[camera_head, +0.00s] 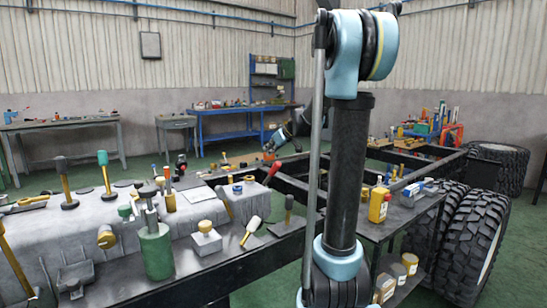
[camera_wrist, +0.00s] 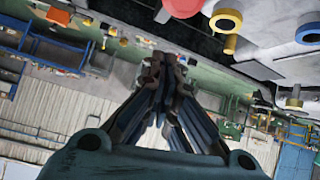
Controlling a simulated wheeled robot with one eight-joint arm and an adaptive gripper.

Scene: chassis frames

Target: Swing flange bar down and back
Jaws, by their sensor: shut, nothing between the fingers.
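My gripper (camera_wrist: 165,62) is shut and empty in the wrist view, its dark fingers drawn together at the tips. In the head view the end of my arm shows small, beyond the dark arm link, near the middle of the chassis; the fingers are too small there to read. No part can be surely told as the flange bar. A bar with a red end (camera_head: 272,172) stands tilted on the chassis in the head view. In the wrist view a large red rounded part (camera_wrist: 184,6) lies above the fingertips, apart from them.
The grey chassis block carries several upright handled tools and a green cylinder (camera_head: 156,252). A side shelf (camera_head: 399,222) holds a yellow bottle (camera_head: 378,206) and jars. Big tyres (camera_head: 472,240) stand at right. Workbenches line the back wall, with open green floor before them.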

